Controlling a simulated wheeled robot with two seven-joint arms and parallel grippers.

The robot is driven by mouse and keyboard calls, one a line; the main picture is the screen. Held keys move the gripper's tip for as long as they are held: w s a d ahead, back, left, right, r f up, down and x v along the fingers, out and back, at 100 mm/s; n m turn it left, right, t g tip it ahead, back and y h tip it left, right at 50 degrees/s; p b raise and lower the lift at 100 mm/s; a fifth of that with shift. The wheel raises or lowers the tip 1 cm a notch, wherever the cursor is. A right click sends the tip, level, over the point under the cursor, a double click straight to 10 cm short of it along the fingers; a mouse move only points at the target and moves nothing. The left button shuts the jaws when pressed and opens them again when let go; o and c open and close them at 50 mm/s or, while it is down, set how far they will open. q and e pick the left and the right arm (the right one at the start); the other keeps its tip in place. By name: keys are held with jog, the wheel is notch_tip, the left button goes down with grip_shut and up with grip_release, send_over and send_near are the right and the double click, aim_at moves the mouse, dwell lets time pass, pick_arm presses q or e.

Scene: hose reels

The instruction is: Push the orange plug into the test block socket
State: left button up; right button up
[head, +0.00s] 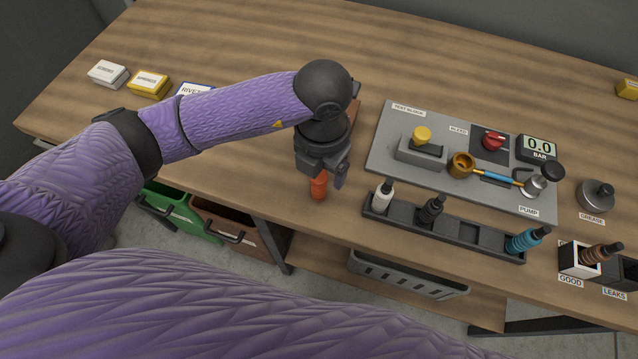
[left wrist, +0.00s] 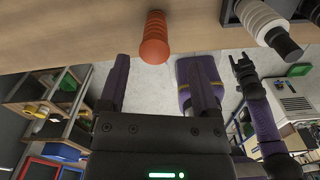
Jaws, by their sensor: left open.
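The orange plug (head: 318,186) stands out on the bare wood at the bench's front, left of the plug rack. It also shows in the left wrist view (left wrist: 155,38), centred between and just beyond the fingertips. My left gripper (head: 332,178) is open over it, pointing down; one dark finger shows right of the plug. In the left wrist view the two fingers (left wrist: 156,70) are apart with nothing held. The test block (head: 421,152), with a yellow cap on top, sits on the grey panel. I cannot make out its socket opening. A dark claw-like end of my right arm (left wrist: 243,70) shows small.
The rack (head: 480,236) holds white (head: 383,196), black (head: 432,208) and blue (head: 527,239) plugs. The panel (head: 385,150) also carries a brass cup (head: 461,165), red knob (head: 493,141) and gauge (head: 537,149). A brown plug (head: 601,253) stands in the GOOD box.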

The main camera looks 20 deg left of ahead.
aim_at(319, 177)
pick_arm(q)
jog(key=f, duration=0.4)
jog(key=f+b, duration=0.1)
jog(key=f, duration=0.1)
jog(key=shift+w+a, duration=0.2)
jog(key=shift+a, duration=0.05)
jog(key=shift+r, duration=0.1)
grip_shut()
